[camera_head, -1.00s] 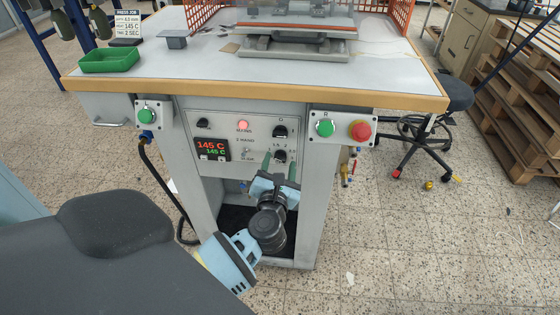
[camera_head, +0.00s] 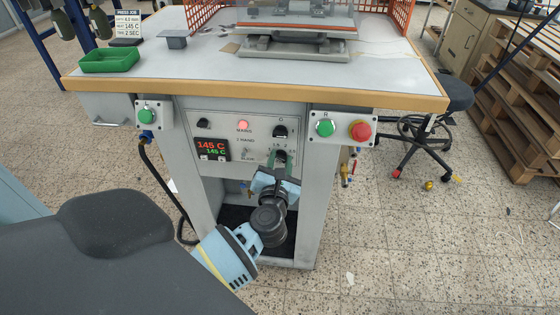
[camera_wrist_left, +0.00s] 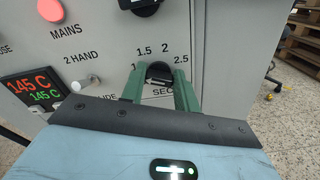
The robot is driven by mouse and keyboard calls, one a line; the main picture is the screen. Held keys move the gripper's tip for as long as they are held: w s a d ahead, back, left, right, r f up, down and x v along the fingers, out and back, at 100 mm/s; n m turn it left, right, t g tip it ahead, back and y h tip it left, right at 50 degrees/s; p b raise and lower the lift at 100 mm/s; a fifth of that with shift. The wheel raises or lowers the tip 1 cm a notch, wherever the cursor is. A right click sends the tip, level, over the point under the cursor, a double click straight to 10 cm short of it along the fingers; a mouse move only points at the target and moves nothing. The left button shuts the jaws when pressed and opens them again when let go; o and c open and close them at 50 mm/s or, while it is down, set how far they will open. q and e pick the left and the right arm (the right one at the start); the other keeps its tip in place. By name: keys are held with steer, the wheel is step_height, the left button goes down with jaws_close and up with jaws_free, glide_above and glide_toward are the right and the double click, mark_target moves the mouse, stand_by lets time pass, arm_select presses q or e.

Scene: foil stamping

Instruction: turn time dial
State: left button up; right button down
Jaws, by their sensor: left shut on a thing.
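The time dial is a black knob on the grey control panel, ringed by numbers such as 1.5, 2 and 2.5 and the partly covered letters SEC. In the left wrist view the dial (camera_wrist_left: 160,72) sits between the two green fingers of my left gripper (camera_wrist_left: 160,88). In the head view my left gripper (camera_head: 281,160) reaches up to the panel from below and is shut on the dial, covering most of it. The dial's pointer direction is hard to tell. My right gripper is in no view.
Another black knob (camera_head: 280,132) is just above the dial. The temperature display (camera_head: 212,149) reads 145 C twice. A toggle switch (camera_wrist_left: 88,81) is left of the dial. A green button (camera_head: 325,128) and a red button (camera_head: 360,130) are on the right box. A job card (camera_head: 128,24) stands on the table.

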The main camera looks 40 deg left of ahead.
arm_select(q)
steer(key=shift+r+m+p, duration=0.1)
steer(key=shift+m+p, duration=0.7)
steer(key=shift+p, duration=0.15)
steer(key=m+p, duration=0.3)
steer(key=shift+w+d, duration=0.1)
steer(key=shift+m+p, duration=0.55)
steer(key=shift+m, duration=0.65)
steer(key=m+p, duration=0.2)
steer(key=m, duration=0.3)
steer(key=shift+f+p, duration=0.2)
steer(key=shift+p, duration=0.15)
steer(key=m+p, duration=0.1)
steer(key=m, duration=0.1)
steer(key=shift+f+m, duration=0.1)
steer(key=shift+m, duration=0.3)
steer(key=shift+f+m+p, duration=0.15)
steer(key=shift+m+p, duration=0.2)
steer(key=shift+m, duration=1.05)
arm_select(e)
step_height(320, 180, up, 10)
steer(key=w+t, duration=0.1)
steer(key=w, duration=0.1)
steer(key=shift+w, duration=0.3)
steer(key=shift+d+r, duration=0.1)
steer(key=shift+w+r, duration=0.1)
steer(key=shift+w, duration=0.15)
